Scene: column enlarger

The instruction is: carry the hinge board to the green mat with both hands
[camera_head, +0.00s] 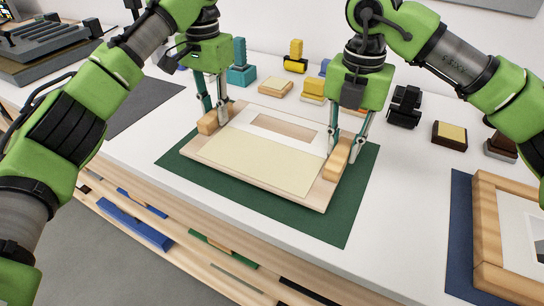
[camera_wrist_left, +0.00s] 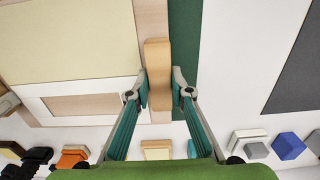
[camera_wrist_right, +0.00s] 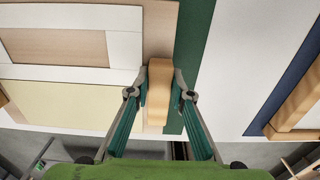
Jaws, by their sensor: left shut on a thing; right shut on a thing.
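The hinge board (camera_head: 246,178) is a flat light-wood board with a cream panel, a white window frame and a wooden handle block at each end. It lies over the green mat (camera_head: 347,214), whose edges show around it; I cannot tell whether it touches the mat. My left gripper (camera_head: 214,114) is shut on the left handle (camera_wrist_left: 157,60). My right gripper (camera_head: 343,149) is shut on the right handle (camera_wrist_right: 159,85). The handles sit between the teal fingers in both wrist views.
A wooden picture frame (camera_head: 487,235) lies on a blue mat (camera_head: 461,200) at the right. Stamps and small blocks, including a teal one (camera_head: 241,74) and a black one (camera_head: 404,106), stand along the back. A dark grey mat (camera_head: 140,104) lies left. White tabletop (camera_head: 411,190) is clear between the green and blue mats.

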